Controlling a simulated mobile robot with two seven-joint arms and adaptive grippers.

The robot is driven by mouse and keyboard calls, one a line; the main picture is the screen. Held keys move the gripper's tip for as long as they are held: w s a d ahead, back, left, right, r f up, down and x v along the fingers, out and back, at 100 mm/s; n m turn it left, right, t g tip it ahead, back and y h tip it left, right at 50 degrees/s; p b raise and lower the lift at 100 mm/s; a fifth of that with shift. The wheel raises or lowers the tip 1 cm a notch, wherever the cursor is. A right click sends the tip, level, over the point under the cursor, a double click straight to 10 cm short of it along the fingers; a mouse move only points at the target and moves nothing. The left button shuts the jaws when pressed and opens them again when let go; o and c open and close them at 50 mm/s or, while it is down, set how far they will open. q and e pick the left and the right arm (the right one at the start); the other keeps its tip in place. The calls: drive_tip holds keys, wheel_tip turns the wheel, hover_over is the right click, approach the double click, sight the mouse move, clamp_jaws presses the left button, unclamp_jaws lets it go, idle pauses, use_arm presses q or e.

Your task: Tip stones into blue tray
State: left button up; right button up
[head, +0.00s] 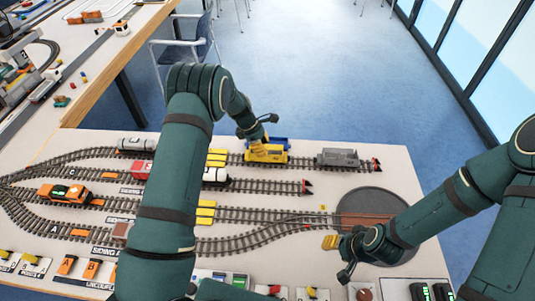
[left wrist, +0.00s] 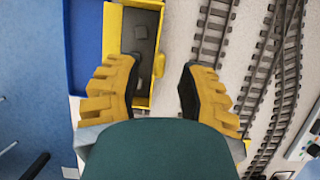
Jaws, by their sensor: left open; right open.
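A yellow tipper wagon (head: 266,154) stands on the far track, and the blue tray (head: 283,142) lies right behind it. In the head view my left gripper (head: 256,132) partly hides the wagon and tray. My right gripper (head: 332,243) is open and empty near the turntable.
A grey wagon (head: 338,157) stands right of the yellow one on the same track. White tank wagons (head: 137,144) and an orange locomotive (head: 63,193) stand further left. The round turntable (head: 374,206) is at the right. Switch panels line the front edge.

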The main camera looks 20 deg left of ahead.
sight(267, 158)
use_arm(q)
drive_tip(key=shift+x, duration=2.15)
clamp_jaws()
